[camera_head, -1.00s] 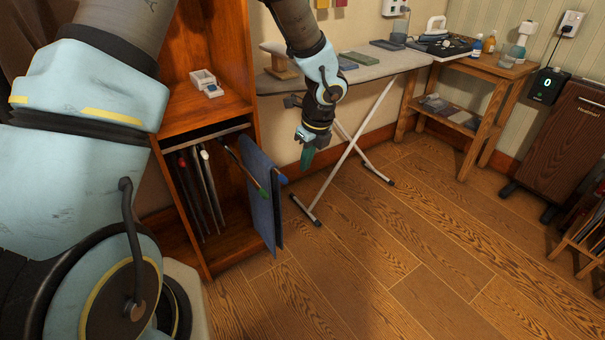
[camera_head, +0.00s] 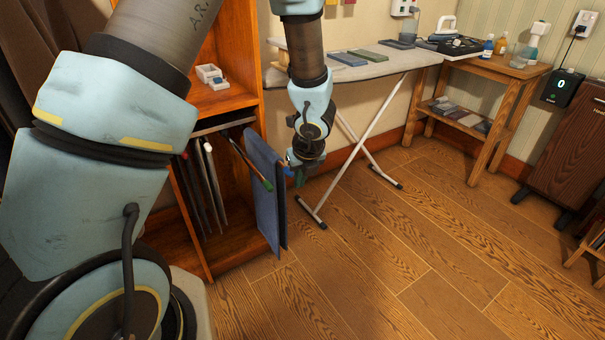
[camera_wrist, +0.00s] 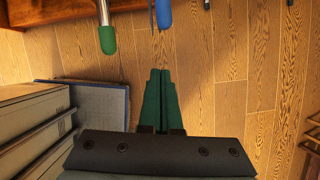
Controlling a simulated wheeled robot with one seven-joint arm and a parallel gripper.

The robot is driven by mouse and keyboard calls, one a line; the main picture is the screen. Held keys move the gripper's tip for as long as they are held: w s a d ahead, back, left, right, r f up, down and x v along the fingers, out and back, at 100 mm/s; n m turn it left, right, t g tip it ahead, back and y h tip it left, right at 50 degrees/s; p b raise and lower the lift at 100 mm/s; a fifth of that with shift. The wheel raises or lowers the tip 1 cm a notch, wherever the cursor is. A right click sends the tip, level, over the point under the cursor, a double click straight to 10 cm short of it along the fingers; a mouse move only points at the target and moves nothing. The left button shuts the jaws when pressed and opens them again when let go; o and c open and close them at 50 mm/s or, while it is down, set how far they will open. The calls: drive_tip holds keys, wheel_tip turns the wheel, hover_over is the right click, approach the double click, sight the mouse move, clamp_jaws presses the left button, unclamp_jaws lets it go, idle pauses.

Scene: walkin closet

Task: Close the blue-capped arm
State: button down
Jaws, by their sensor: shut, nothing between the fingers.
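The blue-capped arm sticks out of the wooden cabinet; its blue cap (camera_head: 287,172) shows past a hanging blue cloth (camera_head: 267,200). In the wrist view the blue cap (camera_wrist: 164,15) is at the top, just ahead of my fingertips and apart from them in the picture. A green-capped arm (camera_head: 267,184) sticks out to its left, and its green cap (camera_wrist: 107,40) also shows in the wrist view. My gripper (camera_head: 300,178) is beside the blue cap on its right; its green fingers (camera_wrist: 158,75) are shut and empty. Whether they touch the cap is unclear in the head view.
An ironing board (camera_head: 375,68) with crossed white legs stands behind my gripper. A wooden side table (camera_head: 500,70) is farther right. The floor (camera_head: 380,250) in front is clear.

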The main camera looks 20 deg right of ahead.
sight(285, 169)
drive_tip(key=shift+w+f+p, duration=0.2)
drive_tip(key=shift+w+p, duration=0.15)
drive_tip(key=shift+w, duration=0.4)
drive_tip(key=shift+w+f+p, duration=0.25)
drive_tip(key=shift+w+p, duration=0.1)
drive_tip(key=shift+w, duration=0.35)
drive_tip(key=shift+w+f+p, duration=0.2)
drive_tip(key=shift+w+p, duration=0.15)
drive_tip(key=shift+w, duration=0.4)
drive_tip(key=w+p, duration=0.1)
drive_tip(key=w, duration=0.1)
drive_tip(key=w+p, duration=0.1)
drive_tip(key=shift+w+a+r+p, duration=0.25)
drive_tip(key=shift+w+a+p, duration=0.05)
drive_tip(key=shift+a, duration=0.1)
drive_tip(key=shift+w+f, duration=0.2)
drive_tip(key=shift+w, duration=0.2)
